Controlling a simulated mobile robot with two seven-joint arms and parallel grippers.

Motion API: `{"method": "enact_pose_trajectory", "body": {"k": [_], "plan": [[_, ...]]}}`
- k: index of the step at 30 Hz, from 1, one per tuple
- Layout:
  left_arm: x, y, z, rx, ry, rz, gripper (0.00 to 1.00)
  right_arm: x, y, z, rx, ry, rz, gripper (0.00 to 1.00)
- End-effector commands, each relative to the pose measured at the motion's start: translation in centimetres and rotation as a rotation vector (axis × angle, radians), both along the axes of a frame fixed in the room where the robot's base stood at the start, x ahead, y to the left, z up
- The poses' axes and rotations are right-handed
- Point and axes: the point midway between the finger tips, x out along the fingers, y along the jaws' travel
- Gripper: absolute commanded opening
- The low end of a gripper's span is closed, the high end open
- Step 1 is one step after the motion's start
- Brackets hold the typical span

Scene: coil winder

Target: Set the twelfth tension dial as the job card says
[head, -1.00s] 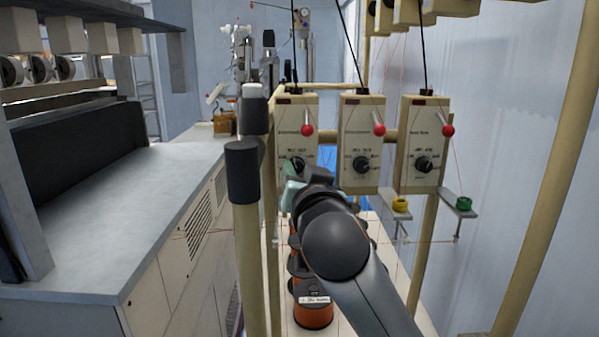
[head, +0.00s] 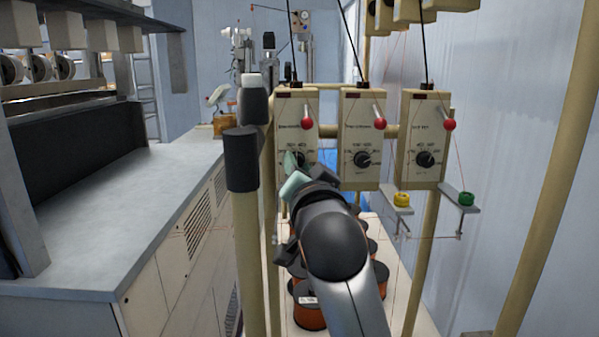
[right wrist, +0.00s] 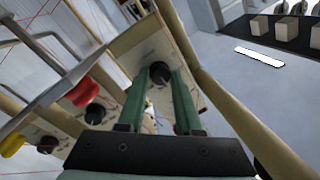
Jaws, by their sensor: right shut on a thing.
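Three cream tension boxes hang in a row in the head view: a left one (head: 297,103), a middle one (head: 363,110) and a right one (head: 423,112). Each has a red ball on a peg and a black dial low on its face. My right gripper (head: 296,168) is at the left box's dial and partly covers it. In the right wrist view the green fingers (right wrist: 161,76) are shut on that black dial (right wrist: 159,72). The middle dial (head: 362,158) and right dial (head: 425,159) are free. The printing is too small to read. My left gripper is out of view.
Cream frame posts (head: 247,250) stand close left of my right arm. Orange and black spools (head: 309,312) sit below. A grey worktop (head: 110,210) runs along the left.

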Motion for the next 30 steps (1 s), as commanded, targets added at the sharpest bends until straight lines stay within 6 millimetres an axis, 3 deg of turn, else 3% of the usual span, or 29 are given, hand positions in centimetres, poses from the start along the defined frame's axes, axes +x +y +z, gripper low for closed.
{"method": "enact_pose_trajectory", "body": {"k": [9, 10, 18, 30], "plan": [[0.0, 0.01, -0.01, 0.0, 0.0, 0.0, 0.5, 0.0, 0.02, -0.03, 0.011, 0.001, 0.0, 0.0], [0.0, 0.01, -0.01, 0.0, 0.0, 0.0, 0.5, 0.0, 0.02, -0.03, 0.01, 0.001, 0.0, 0.35], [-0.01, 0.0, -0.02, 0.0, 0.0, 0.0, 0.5, 0.0, 0.01, -0.01, 0.01, 0.001, 0.0, 0.63], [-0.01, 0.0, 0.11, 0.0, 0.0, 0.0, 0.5, 0.18, -0.13, 0.0, 0.01, 0.001, 0.0, 0.63]]}}
